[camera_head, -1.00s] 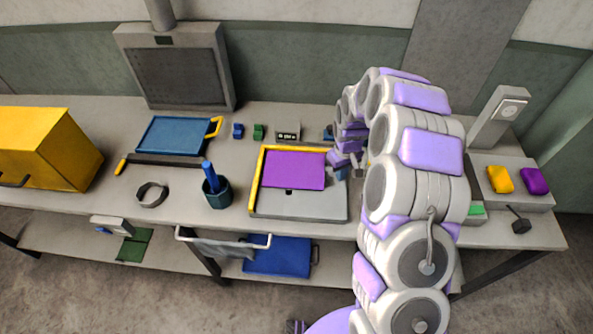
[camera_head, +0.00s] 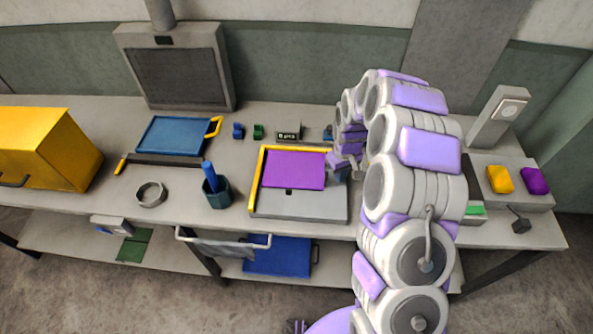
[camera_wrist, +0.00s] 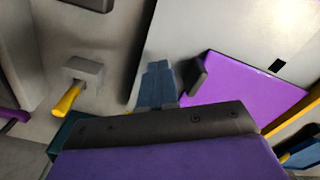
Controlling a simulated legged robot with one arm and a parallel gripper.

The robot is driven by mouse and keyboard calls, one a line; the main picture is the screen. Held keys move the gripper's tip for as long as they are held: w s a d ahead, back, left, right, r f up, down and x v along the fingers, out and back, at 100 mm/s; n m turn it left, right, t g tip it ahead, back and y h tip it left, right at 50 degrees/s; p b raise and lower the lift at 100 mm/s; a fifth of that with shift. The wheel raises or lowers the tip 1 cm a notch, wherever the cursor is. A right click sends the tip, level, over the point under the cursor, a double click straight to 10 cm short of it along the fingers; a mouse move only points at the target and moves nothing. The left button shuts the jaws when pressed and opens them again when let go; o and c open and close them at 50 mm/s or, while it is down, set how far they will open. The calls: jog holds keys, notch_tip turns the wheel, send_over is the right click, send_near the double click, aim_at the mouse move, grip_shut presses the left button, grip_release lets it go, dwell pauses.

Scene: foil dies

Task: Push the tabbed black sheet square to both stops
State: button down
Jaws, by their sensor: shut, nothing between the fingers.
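No black sheet shows; a flat purple sheet (camera_head: 293,171) lies on a light grey plate (camera_head: 300,206) with yellow strips (camera_head: 256,180) along its left and back edges. The sheet lies close to both strips; I cannot tell whether it touches them. It also shows in the wrist view (camera_wrist: 245,88), with a dark upright block (camera_wrist: 195,76) at its near edge, perhaps its tab. My gripper (camera_head: 343,166) is shut and empty at the sheet's right side, partly hidden by my arm. In the wrist view blue-grey fingers (camera_wrist: 156,86) show beside the dark block; contact is unclear.
A dark cup with a blue handle (camera_head: 216,190) and a grey ring (camera_head: 151,194) stand left of the plate. A blue tray (camera_head: 175,135) and a small display (camera_head: 288,130) are behind. Yellow and purple blocks (camera_head: 500,179) sit at right. The bench's front edge is close.

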jog(key=shift+f, duration=0.5)
jog(key=shift+a+r, duration=0.1)
dwell(1.1)
jog(key=shift+a+p, duration=0.35)
jog(key=shift+a, duration=1.35)
jog(key=shift+w+d, duration=0.1)
jog(key=shift+d, duration=0.1)
jog(key=shift+d, duration=0.4)
notch_tip(320, 180, up, 8)
jog(key=p, duration=0.2)
